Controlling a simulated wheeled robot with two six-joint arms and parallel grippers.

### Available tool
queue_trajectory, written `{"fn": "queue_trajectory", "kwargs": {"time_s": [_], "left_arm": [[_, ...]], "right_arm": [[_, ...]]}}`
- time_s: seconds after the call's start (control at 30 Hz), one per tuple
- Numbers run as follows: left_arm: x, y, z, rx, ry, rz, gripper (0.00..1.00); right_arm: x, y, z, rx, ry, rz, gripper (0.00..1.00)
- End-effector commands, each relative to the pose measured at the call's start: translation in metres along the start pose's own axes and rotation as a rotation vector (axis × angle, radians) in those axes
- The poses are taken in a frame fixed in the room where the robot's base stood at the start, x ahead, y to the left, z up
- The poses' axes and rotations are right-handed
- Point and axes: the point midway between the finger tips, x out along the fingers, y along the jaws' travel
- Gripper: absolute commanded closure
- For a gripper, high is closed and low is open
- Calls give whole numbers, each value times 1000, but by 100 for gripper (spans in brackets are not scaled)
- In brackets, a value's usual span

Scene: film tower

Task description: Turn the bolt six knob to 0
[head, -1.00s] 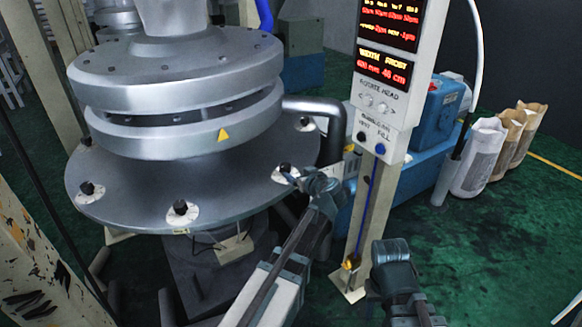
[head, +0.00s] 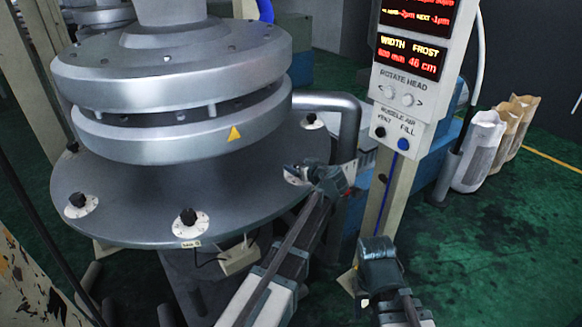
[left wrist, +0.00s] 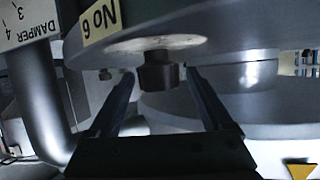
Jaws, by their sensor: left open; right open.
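The bolt six knob (left wrist: 158,72) is dark and stubby on a pale round dial plate (left wrist: 120,44). A "No 6" label (left wrist: 100,20) is beside it in the left wrist view, upside down. My left gripper (left wrist: 160,78) is open, with one finger on each side of the knob; I cannot tell whether they touch it. In the head view my left gripper (head: 308,172) is at the right rim of the grey disc and largely hides this knob and its dial (head: 292,180). The dial's reading is not legible. My right gripper (head: 378,248) is open and empty, low near the post.
Other knobs sit on the disc (head: 130,200): one at front (head: 188,218), one at left (head: 78,203), one behind (head: 311,119). A control panel (head: 408,80) on a post shows frost 46 cm. A damper pipe (left wrist: 40,85) stands close to my left gripper. Sacks (head: 480,150) stand at right.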

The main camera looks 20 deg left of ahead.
Motion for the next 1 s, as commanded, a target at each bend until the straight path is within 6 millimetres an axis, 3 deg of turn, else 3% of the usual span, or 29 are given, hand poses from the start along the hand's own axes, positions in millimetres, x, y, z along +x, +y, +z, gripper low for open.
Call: {"fn": "queue_trajectory", "kwargs": {"time_s": [0.2,0.23,0.67,1.0], "left_arm": [[0,0,0,0,0,0,17],[0,0,0,0,0,0,20],[0,0,0,1,0,0,98],[-1,-2,0,21,2,49,100]], "right_arm": [[0,0,0,0,0,0,50],[0,0,0,0,0,0,50],[0,0,0,0,0,0,50],[0,0,0,0,0,0,50]]}}
